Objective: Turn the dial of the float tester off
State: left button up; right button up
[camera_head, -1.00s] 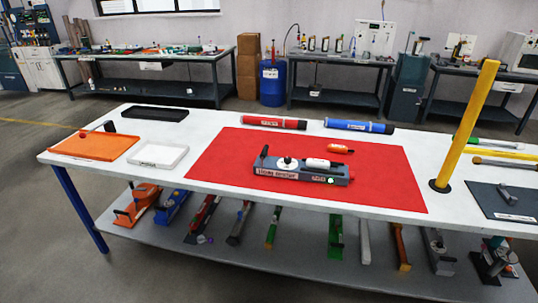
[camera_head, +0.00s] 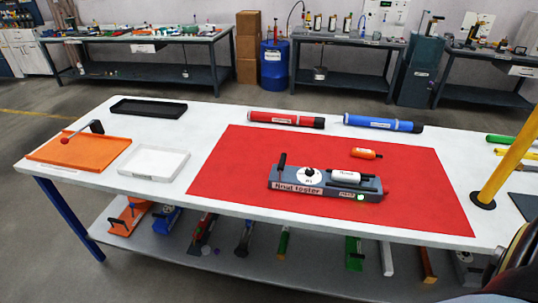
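The float tester (camera_head: 325,191) is a grey box-shaped device lying on the red mat (camera_head: 415,205) on the white table. Its white round dial (camera_head: 309,175) is on top, left of the middle; the dial's marks are too small to read. A black upright handle (camera_head: 281,166) stands at its left end. A white labelled cylinder (camera_head: 345,177) lies on its right part. A small green light (camera_head: 360,197) shows on its front right. Neither of my grippers is in view, and nothing touches the tester.
Behind the tester are an orange float (camera_head: 364,153), a red tube (camera_head: 287,118) and a blue tube (camera_head: 378,123). At left are an orange tray (camera_head: 75,150), white tray (camera_head: 152,163) and black tray (camera_head: 148,107). A yellow post (camera_head: 508,165) stands at right.

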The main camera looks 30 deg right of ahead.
aim_at(309, 171)
jog(key=z, duration=0.15)
jog(key=i, duration=0.8)
jog(key=z, duration=0.55)
